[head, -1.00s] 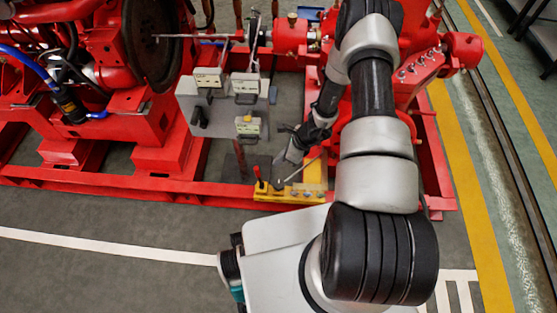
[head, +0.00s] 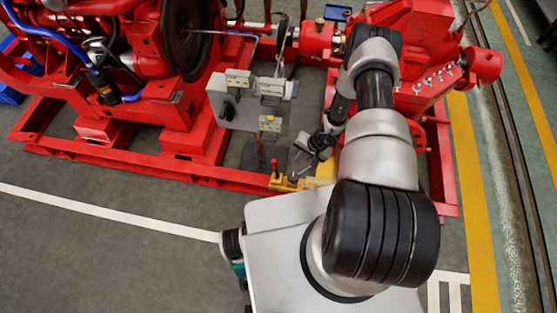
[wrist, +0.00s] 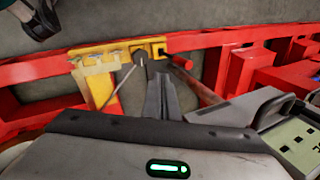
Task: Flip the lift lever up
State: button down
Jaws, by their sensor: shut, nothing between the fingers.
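A yellow block (head: 281,185) sits on the front rail of the red frame. A red-handled lever (head: 274,168) stands up from its left end. In the wrist view the yellow block (wrist: 92,54) lies ahead of my gripper, with the red lever (wrist: 183,62) at its right end and a thin metal rod (wrist: 123,79) slanting from a dark pivot (wrist: 141,58). No label tells which is the lift lever. My gripper (wrist: 162,78) is shut and empty, its tips close to the pivot; whether they touch it is unclear. The head view shows it (head: 300,165) just behind the block.
Grey panels with pale labelled boxes (head: 239,78) stand on a post behind the yellow block. A display box (wrist: 295,140) is close at the gripper's right in the wrist view. Red pump housings (head: 410,50) flank my arm.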

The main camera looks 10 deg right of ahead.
jog(key=shift+s+n, duration=0.1)
jog(key=shift+n, duration=0.3)
jog(key=shift+f, duration=0.1)
jog(key=b, duration=0.8)
send_over(276, 169)
jog(key=d, duration=0.3)
notch_tip(276, 169, down, 10)
jog(key=shift+s+a+r, duration=0.2)
jog(key=shift+s+a, duration=0.05)
jog(key=shift+s, duration=0.15)
